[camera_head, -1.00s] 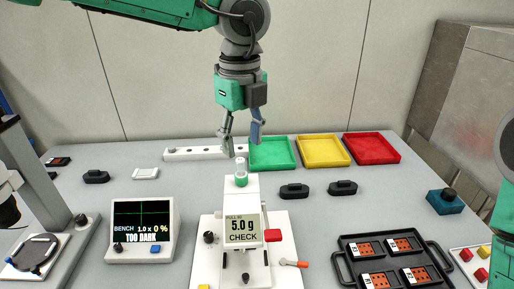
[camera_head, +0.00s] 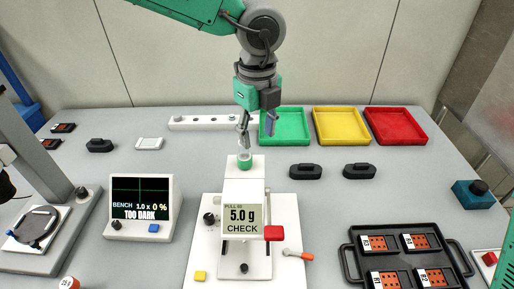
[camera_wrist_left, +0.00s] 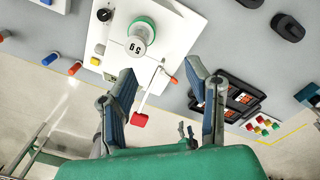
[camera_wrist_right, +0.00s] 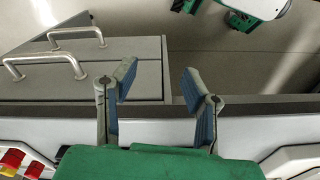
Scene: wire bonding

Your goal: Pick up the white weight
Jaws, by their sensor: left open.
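My right gripper (camera_wrist_right: 159,72) is open and empty, away from the weight.
Green (camera_head: 283,139), yellow and red trays stand behind on the right. A bench screen (camera_head: 142,196) is left of the tester. A black tray (camera_head: 350,262) with boards is front right. Two black blocks lie right of the weight.

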